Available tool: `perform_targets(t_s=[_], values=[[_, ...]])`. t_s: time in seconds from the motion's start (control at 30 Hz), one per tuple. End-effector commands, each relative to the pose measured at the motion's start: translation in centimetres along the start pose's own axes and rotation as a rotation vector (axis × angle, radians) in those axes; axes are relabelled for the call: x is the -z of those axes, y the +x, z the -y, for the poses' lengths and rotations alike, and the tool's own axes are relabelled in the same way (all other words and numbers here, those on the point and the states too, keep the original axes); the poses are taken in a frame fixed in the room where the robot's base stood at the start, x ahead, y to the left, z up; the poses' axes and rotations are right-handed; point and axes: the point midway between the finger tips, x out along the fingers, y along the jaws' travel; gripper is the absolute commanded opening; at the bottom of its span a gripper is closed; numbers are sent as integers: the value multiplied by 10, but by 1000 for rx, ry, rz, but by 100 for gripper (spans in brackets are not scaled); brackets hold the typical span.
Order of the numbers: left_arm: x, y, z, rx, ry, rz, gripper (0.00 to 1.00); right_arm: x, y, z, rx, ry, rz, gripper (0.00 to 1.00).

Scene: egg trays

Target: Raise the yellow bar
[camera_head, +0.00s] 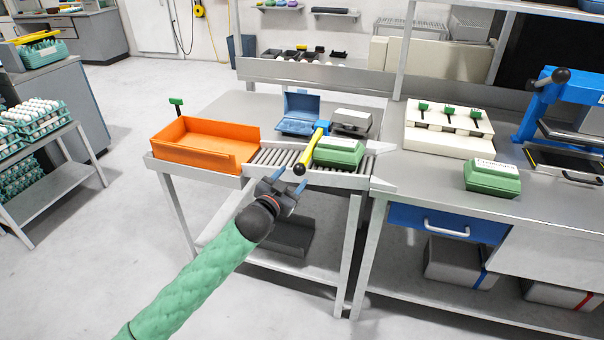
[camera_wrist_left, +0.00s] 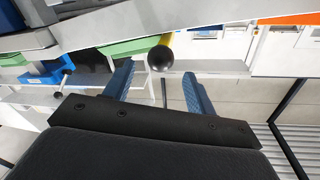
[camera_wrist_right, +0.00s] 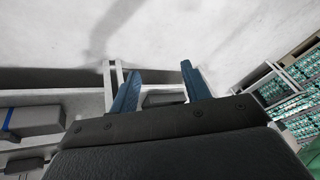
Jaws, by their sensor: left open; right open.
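The yellow bar (camera_head: 310,151) stands at the roller conveyor, slanting from a blue mount at its top down to a black ball at its lower end. In the left wrist view the black ball (camera_wrist_left: 160,59) shows just ahead of my left fingertips, with a bit of yellow behind it. My left gripper (camera_head: 284,180) is open in front of and below the bar's ball end, and it also shows in the left wrist view (camera_wrist_left: 158,85). The ball looks roughly centred between the fingers; whether it touches them I cannot tell. My right gripper (camera_wrist_right: 158,80) is open and empty, away from the bar.
A green egg carton (camera_head: 339,153) sits on the rollers (camera_head: 270,157) right beside the bar. An orange bin (camera_head: 205,143) is to the left. Blue (camera_head: 299,112) and grey (camera_head: 352,121) cartons lie behind. Another green carton (camera_head: 492,178) is on the right bench.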

Motion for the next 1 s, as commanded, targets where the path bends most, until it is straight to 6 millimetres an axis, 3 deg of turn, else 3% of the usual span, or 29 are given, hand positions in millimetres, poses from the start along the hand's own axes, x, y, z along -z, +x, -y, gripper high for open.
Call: perform_targets(t_s=[0.6,1.0], values=[[1,71,0,-1,1,0,56,0,-22,-9,-30,7,42,47],[0,77,0,-1,0,0,54,-1,-24,-10,-33,8,47,47]])
